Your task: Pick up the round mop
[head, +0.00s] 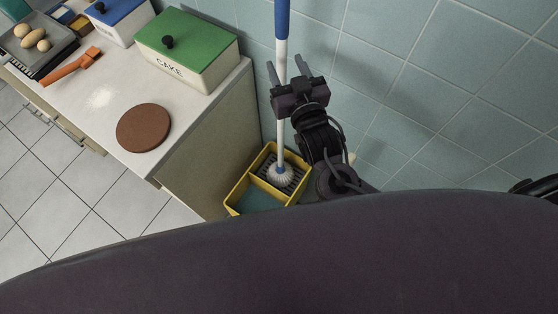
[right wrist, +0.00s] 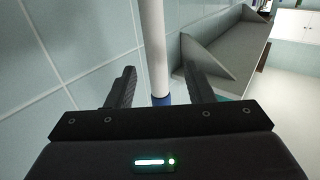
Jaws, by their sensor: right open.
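The round mop (head: 281,140) stands nearly upright, with a white and blue handle and a round white-fringed head. The handle also shows in the right wrist view (right wrist: 153,45), with a blue band low down. My right gripper (head: 285,64) is open at the upper handle, and in the right wrist view the handle appears between its two fingers (right wrist: 157,72). I cannot tell how deep between them it sits. The gripper body hides part of the handle. My left gripper is not in view.
A tiled wall (head: 420,90) stands close behind the mop. To the left is a counter (head: 100,100) with a green-lidded cake box (head: 190,45), a brown round board (head: 144,128), an orange utensil (head: 72,66) and a tray of eggs (head: 62,50). The tiled floor (head: 75,200) at left is clear.

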